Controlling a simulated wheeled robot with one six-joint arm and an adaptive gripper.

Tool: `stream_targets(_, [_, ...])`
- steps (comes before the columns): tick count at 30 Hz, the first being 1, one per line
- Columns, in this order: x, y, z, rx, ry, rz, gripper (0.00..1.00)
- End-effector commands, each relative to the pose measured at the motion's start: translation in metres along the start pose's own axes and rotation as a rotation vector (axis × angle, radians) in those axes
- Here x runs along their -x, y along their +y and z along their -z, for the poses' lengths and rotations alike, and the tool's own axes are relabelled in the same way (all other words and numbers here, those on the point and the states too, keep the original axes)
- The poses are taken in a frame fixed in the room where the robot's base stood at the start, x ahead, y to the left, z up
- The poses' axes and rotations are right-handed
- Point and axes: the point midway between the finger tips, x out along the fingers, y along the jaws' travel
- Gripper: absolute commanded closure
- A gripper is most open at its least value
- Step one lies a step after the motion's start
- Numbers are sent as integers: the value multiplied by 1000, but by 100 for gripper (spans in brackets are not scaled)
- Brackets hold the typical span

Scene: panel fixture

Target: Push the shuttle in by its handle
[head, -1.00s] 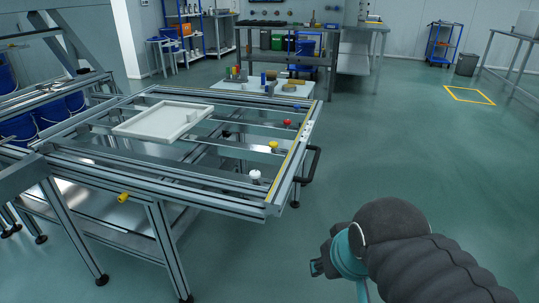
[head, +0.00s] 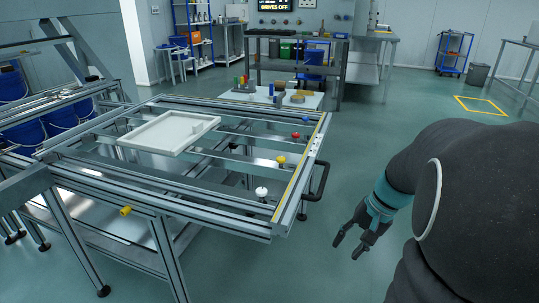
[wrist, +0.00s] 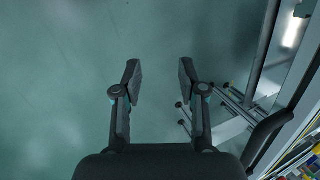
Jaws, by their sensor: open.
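The black bar handle (head: 319,181) is on the right end of what looks like the shuttle, an aluminium frame (head: 262,222) with a yellow strip along that end. The handle also shows at the lower right of the wrist view (wrist: 268,138). My gripper (head: 347,246) is open and empty, to the right of the handle and nearer the camera, apart from it, with its fingers pointing down. In the wrist view, floor shows between the spread fingers (wrist: 158,68), and the handle lies outside the right finger.
A white tray (head: 133,142) lies across the frame's bars. White (head: 261,191), yellow (head: 280,160) and red (head: 295,135) knobs stand along the right side. A low table (head: 235,97) with small objects stands behind. The floor (head: 420,108) right of the frame is clear.

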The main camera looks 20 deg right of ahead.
Motion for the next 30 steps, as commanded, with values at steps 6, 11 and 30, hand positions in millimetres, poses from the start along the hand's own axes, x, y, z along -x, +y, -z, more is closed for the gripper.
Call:
stream_targets(6, [1, 17, 67, -148, -106, 283, 59])
stream_targets(11, [23, 19, 120, -146, -120, 573, 59])
stream_targets(30, [83, -41, 155, 169, -4, 1015, 59])
